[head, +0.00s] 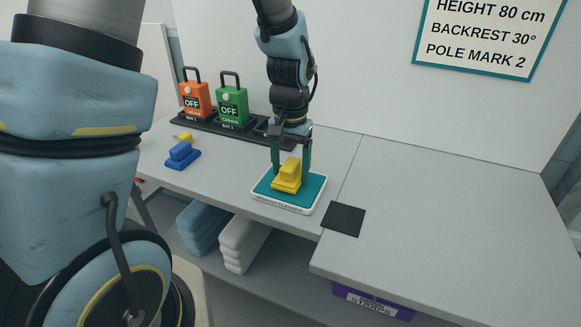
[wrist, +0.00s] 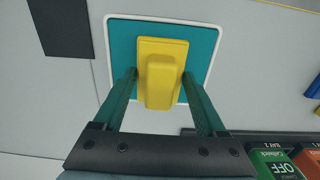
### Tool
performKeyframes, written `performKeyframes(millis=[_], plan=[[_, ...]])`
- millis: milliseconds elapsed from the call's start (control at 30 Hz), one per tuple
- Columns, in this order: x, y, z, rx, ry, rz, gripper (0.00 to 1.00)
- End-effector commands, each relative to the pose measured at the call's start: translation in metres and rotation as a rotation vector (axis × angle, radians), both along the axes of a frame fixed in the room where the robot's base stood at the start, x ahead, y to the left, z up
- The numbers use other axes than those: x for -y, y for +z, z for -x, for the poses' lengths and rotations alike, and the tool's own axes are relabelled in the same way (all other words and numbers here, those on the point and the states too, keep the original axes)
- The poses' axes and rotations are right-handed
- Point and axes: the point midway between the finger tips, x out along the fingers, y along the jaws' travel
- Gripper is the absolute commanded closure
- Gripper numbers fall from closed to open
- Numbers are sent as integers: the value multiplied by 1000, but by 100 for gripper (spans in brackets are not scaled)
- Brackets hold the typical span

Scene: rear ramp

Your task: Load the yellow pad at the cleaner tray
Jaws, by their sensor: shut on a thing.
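The yellow pad (head: 287,178) has a flat base and a raised block handle. It is over the teal surface of the white-rimmed cleaner tray (head: 262,203); I cannot tell whether its base touches the tray. My gripper (head: 290,172) points down with its two green fingers on either side of the pad's handle, shut on it. In the wrist view the yellow pad (wrist: 160,75) is between the fingers (wrist: 160,85), inside the outline of the tray (wrist: 205,50). The lettering on the tray's front rim is too small to read fully.
Orange (head: 194,98) and green (head: 231,104) "OFF" units stand in a black rack behind. A dark square (head: 343,219) lies right of the tray. The right counter is clear.

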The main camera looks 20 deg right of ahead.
Motion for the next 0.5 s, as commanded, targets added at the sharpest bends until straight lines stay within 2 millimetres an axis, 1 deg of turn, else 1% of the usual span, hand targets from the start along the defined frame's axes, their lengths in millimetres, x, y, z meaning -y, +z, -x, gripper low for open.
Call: performKeyframes(millis=[500], plan=[[0,-3,0,0,0,0,71]])
